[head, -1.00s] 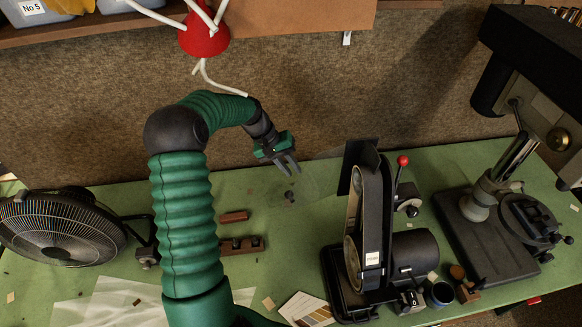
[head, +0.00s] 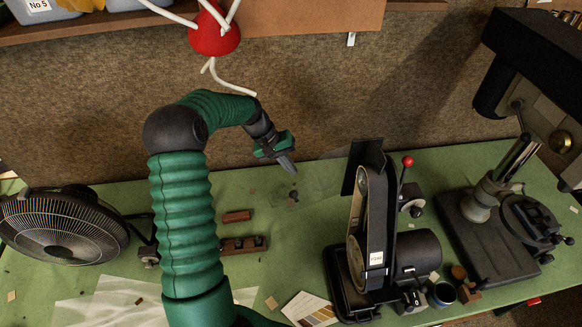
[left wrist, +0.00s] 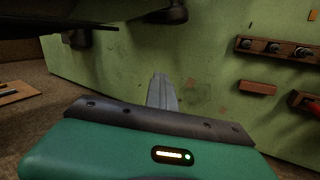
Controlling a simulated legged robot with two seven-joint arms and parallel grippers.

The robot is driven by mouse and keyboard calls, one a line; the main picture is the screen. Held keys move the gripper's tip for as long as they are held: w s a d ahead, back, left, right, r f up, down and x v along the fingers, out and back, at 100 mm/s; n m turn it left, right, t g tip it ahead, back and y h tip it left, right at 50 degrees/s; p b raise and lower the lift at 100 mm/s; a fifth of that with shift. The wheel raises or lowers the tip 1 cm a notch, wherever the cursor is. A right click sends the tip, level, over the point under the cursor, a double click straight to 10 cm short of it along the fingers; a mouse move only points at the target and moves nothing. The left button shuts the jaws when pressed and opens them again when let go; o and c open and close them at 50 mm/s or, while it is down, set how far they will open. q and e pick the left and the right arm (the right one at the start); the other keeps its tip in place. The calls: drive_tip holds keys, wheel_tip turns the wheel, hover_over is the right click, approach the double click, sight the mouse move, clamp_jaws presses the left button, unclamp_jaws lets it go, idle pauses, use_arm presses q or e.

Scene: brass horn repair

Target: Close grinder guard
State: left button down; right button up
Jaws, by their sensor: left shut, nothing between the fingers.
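The belt grinder (head: 378,235) stands on the green bench right of the middle in the head view. Its dark flat guard plate (head: 362,168) stands tilted up behind the top of the belt. A lever with a red knob (head: 407,161) rises just right of the belt. My left gripper (head: 290,168) is shut and empty, above the bench to the left of the grinder, apart from it. Its closed fingers (left wrist: 161,92) also show in the left wrist view. Dark parts at the top left of that view are too cropped to name surely. My right gripper is not in view.
A black fan (head: 66,225) stands at the left and a drill press (head: 490,205) at the right. A wooden block with holes (head: 242,245) and a red-brown bar (head: 237,216) lie near my left arm. A red cone with white cables (head: 215,32) hangs above.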

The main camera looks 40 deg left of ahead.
use_arm(q)
drive_tip(key=shift+a+f, duration=0.15)
drive_tip(key=shift+a, duration=0.2)
drive_tip(key=c, duration=2.2)
unclamp_jaws()
drive_tip(key=shift+w+d, duration=0.15)
drive_tip(key=shift+d, duration=0.15)
drive_tip(key=c, duration=1.9)
unclamp_jaws()
drive_tip(key=shift+d, duration=0.15)
drive_tip(key=o, duration=0.7)
drive_tip(key=shift+d+r, duration=0.1)
drive_tip(key=shift+r, duration=0.1)
drive_tip(key=a+b+v, duration=0.1)
drive_tip(key=b+v, duration=0.3)
drive_tip(key=v, duration=1.2)
drive_tip(key=shift+r, duration=0.15)
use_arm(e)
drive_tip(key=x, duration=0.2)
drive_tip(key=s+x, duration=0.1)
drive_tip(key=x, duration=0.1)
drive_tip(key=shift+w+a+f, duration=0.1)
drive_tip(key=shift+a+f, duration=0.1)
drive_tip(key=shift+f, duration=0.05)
